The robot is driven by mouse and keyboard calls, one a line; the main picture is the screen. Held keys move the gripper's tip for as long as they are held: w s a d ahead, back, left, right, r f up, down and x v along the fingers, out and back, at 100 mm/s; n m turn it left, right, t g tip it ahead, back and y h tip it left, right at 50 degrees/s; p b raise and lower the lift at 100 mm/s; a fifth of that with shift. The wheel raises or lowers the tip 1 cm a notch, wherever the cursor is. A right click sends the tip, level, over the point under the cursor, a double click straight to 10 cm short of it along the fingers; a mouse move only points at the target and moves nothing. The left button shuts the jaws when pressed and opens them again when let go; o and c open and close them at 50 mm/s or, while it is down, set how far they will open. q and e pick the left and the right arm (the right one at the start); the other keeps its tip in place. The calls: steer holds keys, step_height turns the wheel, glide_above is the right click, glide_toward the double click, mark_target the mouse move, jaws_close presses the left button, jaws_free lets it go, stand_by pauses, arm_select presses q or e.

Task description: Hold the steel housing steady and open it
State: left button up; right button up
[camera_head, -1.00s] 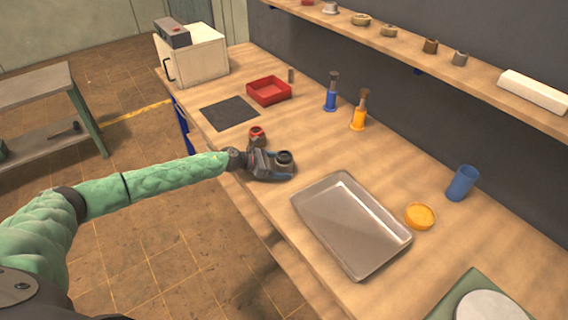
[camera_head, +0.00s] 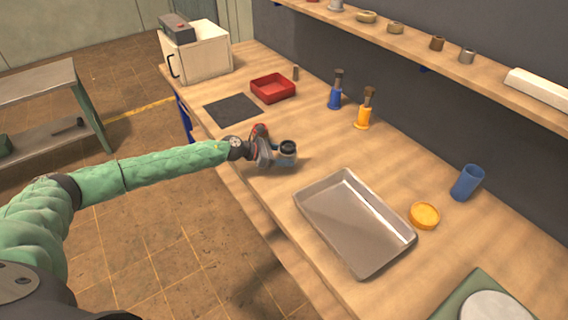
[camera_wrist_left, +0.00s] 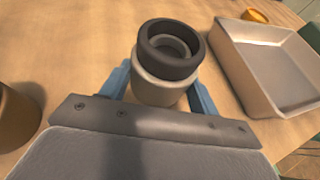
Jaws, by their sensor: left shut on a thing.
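The steel housing (camera_wrist_left: 160,80) is a pale grey cylinder with a dark ring-shaped top. In the left wrist view it stands between the blue fingers of my left gripper (camera_wrist_left: 158,92), which is shut on its body. In the head view the housing's dark top (camera_head: 288,146) shows at the end of my left gripper (camera_head: 283,158), near the bench's front edge. The fingers hide part of its body, and I cannot tell whether its base touches the bench. My right gripper is not in view.
A metal tray (camera_head: 354,232) lies to the right, with a yellow round dish (camera_head: 424,215) and a blue cup (camera_head: 467,182) beyond. A dark mat (camera_head: 233,108) and red bin (camera_head: 272,88) are farther left.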

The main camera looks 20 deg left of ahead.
mark_target(284, 141)
arm_select(q)
step_height(284, 141, up, 7)
steer(key=shift+f+b, duration=0.15)
steer(key=shift+b, duration=0.5)
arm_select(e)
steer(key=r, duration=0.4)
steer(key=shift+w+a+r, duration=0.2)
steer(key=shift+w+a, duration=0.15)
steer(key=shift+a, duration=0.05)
arm_select(q)
steer(key=o, duration=0.6)
steer(key=c, duration=0.8)
